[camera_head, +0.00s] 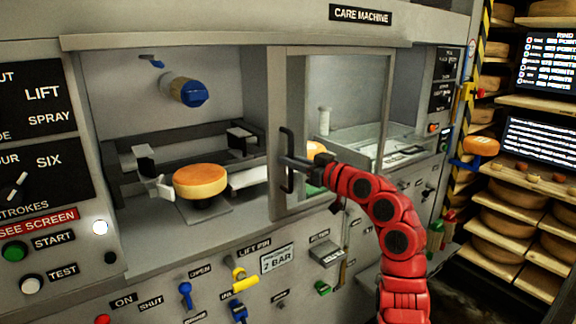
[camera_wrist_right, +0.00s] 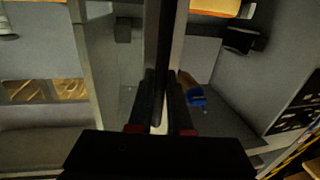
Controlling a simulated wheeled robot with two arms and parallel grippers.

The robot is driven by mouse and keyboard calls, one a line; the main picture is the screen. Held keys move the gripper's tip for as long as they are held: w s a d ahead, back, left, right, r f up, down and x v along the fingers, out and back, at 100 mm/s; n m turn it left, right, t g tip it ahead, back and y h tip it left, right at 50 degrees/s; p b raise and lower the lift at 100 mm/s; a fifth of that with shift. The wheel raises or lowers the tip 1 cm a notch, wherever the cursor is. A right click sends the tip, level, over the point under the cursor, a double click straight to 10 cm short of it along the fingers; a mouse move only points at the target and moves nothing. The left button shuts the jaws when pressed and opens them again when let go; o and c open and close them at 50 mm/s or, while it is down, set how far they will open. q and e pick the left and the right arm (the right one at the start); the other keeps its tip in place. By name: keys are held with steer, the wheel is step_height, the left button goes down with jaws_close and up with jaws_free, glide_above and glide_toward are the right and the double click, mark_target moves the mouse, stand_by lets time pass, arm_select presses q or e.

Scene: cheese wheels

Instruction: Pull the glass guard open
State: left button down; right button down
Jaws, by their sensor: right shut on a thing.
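The glass guard (camera_head: 345,100) is a grey-framed clear pane on the care machine. It stands over the right part of the machine's opening, and the left part of the opening is uncovered. Its black vertical handle (camera_head: 287,160) is on the left frame bar. My right gripper (camera_head: 290,161) reaches in from the right on a red arm and is shut on the handle. In the right wrist view the dark handle bar (camera_wrist_right: 158,50) runs between the two fingers. My left gripper is not in view.
An orange-topped cheese wheel (camera_head: 201,181) sits on a support in the uncovered bay. A blue-tipped nozzle (camera_head: 186,90) hangs above it. Knobs, levers and buttons line the panel below. Shelves of cheese wheels (camera_head: 510,215) and screens stand at the right.

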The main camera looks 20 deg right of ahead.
steer(key=c, duration=0.8)
jaws_free()
steer(key=shift+w, duration=0.15)
steer(key=shift+c, duration=0.2)
steer(key=b+v, duration=0.1)
steer(key=v, duration=1.6)
steer(key=shift+s, duration=0.2)
steer(key=shift+d, duration=0.1)
